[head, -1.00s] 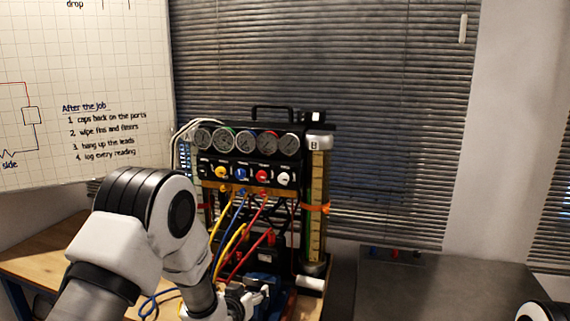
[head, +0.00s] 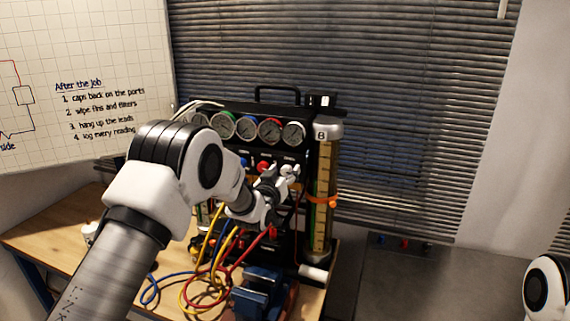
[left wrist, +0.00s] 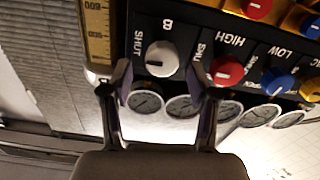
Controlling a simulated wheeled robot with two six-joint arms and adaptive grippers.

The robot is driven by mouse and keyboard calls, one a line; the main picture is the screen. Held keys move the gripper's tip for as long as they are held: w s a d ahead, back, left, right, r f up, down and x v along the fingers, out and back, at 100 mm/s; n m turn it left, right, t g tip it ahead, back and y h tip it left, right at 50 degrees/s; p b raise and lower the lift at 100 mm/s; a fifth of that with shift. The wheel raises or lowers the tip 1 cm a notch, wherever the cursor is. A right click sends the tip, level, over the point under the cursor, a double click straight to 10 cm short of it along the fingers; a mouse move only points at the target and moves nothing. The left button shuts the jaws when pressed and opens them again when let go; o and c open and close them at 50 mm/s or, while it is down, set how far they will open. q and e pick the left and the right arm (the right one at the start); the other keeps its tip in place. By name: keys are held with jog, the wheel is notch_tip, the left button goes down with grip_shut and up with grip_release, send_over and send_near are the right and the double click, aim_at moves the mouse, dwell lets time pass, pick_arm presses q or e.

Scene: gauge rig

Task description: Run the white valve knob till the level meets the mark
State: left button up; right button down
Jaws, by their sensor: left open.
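The white valve knob (left wrist: 162,58) is on the black panel under the letter B in the left wrist view, beside the word SHUT. My left gripper (left wrist: 159,70) is open, its two fingertips on either side just short of the knob; I cannot tell whether they touch it. In the head view my left gripper (head: 278,190) is at the panel's right end and hides part of the knob area. The tall level column B (head: 325,170) stands right of the panel, with a scale and an orange band (head: 328,202). The liquid level is too small to tell. My right gripper is out of view.
A red knob (left wrist: 227,70) and a blue knob (left wrist: 277,83) sit close beside the white one. A row of round gauges (head: 246,127) runs above. Yellow, red and blue hoses (head: 205,285) hang in front, near a blue vise-like thing (head: 258,290).

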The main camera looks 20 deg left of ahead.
aim_at(286, 174)
pick_arm(q)
jog(key=w+f, duration=0.1)
jog(key=w, duration=0.2)
jog(key=shift+f, duration=0.35)
jog(key=shift+s+r, duration=0.3)
jog(key=shift+s, duration=0.05)
jog(key=shift+c, duration=1)
jog(key=shift+s+r, duration=0.2)
jog(key=shift+s, duration=0.1)
jog(key=c, duration=0.5)
grip_shut()
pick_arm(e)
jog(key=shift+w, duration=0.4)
